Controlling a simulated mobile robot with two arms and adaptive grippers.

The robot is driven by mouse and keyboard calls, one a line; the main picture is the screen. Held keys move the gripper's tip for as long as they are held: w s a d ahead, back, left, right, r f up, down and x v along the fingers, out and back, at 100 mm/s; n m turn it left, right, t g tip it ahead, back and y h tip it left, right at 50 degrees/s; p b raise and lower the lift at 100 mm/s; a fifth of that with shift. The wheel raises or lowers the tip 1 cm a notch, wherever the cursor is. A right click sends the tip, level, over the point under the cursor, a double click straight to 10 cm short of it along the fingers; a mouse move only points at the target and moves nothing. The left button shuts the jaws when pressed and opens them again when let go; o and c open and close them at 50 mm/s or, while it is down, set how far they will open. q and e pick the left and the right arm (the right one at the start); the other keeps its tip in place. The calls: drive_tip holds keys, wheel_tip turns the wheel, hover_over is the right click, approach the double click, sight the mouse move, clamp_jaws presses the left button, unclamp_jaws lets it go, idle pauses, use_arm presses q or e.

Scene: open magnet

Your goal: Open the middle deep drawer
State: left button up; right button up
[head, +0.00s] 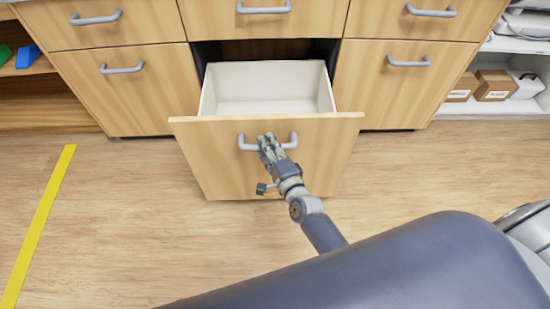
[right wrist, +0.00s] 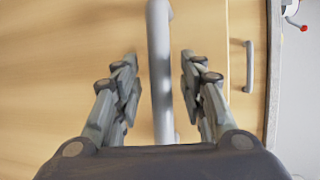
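The middle deep drawer (head: 262,160) has a light wood front and is pulled well out of the cabinet. Its white inside shows and is empty. Its grey bar handle (head: 290,141) is on the upper part of the front. My right gripper (head: 269,142) is at this handle. In the right wrist view its two fingers stand apart on either side of the handle (right wrist: 160,60), with a gap on both sides. The handle is between the fingers, not clamped. My left gripper is not in view.
Shut deep drawers stand to the left (head: 130,95) and right (head: 400,90), with shallower shut drawers above. An open shelf with cardboard boxes (head: 494,85) is at the right. A yellow strip (head: 40,220) marks the clear wood floor at the left.

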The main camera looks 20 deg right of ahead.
drive_tip(key=v, duration=1.1)
drive_tip(key=shift+s+a, duration=0.1)
